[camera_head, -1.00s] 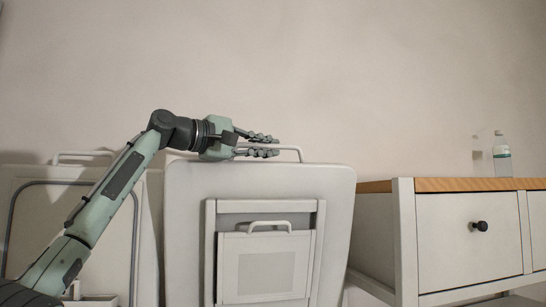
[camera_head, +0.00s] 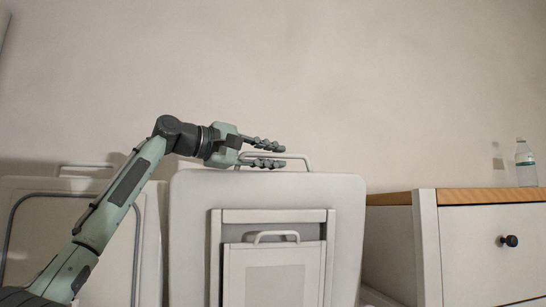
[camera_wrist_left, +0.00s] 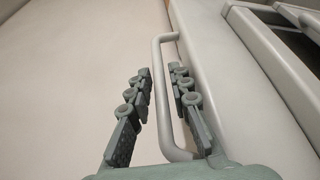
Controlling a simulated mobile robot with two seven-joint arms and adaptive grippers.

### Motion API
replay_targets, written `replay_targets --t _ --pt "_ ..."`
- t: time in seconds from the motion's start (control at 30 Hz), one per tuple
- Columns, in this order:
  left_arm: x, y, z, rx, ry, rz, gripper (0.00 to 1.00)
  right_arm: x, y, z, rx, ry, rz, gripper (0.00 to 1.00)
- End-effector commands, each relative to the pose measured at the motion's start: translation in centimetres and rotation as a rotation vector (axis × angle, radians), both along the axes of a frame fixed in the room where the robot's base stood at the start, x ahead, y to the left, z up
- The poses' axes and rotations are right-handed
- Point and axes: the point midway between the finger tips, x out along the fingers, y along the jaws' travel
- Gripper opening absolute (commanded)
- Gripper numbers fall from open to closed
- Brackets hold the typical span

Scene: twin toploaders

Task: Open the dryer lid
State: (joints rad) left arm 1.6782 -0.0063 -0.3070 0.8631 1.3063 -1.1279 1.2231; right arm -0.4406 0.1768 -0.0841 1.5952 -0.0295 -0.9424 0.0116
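The right-hand machine's pale lid (camera_head: 190,240) stands upright in the head view, with a thin bar handle (camera_head: 309,160) along its top edge. The handle also shows in the left wrist view (camera_wrist_left: 163,90). My left gripper (camera_head: 276,154) is at this handle, its fingers apart and pointing right. In the wrist view the bar runs between the two open fingers, closer to the right one; neither finger is clearly clamped on it. My right gripper is out of view.
A second pale lid (camera_head: 100,230) with its own handle (camera_head: 85,167) stands at the left, partly behind my left arm. At the right is a white drawer cabinet (camera_head: 470,255) with a wooden top and a bottle (camera_head: 525,165). The wall above is bare.

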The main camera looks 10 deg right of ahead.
Motion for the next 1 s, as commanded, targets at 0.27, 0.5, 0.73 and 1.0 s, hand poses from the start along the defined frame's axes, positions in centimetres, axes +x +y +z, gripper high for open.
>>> replay_targets --t 0.27,0.5,0.73,1.0 --pt "-0.1 0.3 0.0 0.0 -0.001 0.0 0.2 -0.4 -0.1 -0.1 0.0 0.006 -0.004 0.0" --pt "-1.8 3.8 0.1 0.0 -0.002 0.002 0.2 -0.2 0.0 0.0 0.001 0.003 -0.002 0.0" --pt "-4.1 8.1 0.4 -0.002 -0.001 0.002 0.2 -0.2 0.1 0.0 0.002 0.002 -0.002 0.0" --pt "-5.4 10.5 0.6 0.0 0.0 0.001 0.2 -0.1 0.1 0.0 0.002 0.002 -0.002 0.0"
